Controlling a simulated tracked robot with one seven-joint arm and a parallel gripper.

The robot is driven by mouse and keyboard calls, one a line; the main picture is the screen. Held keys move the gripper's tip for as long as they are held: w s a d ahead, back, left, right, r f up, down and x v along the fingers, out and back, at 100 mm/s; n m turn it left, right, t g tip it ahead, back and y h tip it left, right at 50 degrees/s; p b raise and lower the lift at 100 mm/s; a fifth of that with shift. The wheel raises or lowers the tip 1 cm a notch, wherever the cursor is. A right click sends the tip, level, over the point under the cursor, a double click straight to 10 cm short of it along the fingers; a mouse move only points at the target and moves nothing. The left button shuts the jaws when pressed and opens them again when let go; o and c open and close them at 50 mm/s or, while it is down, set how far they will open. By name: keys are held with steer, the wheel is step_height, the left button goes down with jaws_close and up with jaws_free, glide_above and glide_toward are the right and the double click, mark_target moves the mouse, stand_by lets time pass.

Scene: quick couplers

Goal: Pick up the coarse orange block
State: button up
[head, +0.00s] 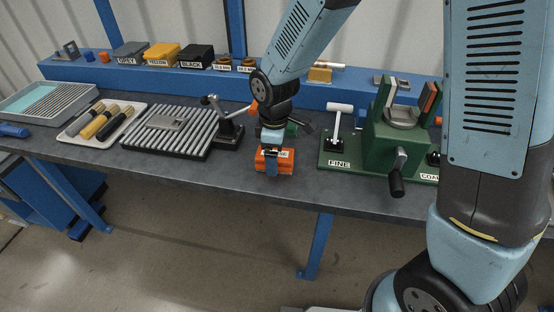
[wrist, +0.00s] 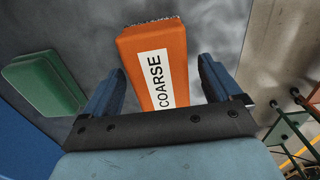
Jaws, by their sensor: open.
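The coarse orange block (wrist: 172,45) lies on the grey workbench, with a white label reading COARSE facing up in the wrist view. It also shows in the head view (head: 285,166) near the bench's front edge, partly covered by my gripper. My gripper (wrist: 160,88) is open, with one blue finger on each side of the block's near part. A gap shows between each finger and the block, so neither seems to touch it. The block's near end is hidden behind the gripper's dark crossbar in the wrist view.
A green block (wrist: 45,82) lies left of the orange one in the wrist view. In the head view, a green fixture (head: 395,140) labelled FINE stands to the right.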

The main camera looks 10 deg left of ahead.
steer(key=shift+c, duration=0.2)
steer(key=c, duration=1.1)
steer(key=shift+c, duration=0.2)
steer(key=shift+w+r, duration=0.1)
steer(key=shift+r, duration=0.35)
step_height(320, 180, up, 3)
steer(key=shift+f, duration=0.2)
steer(key=s+d+r, duration=0.5)
steer(key=s+r, duration=0.4)
steer(key=s, duration=0.4)
steer(key=shift+r, duration=0.3)
steer(key=shift+s, duration=0.1)
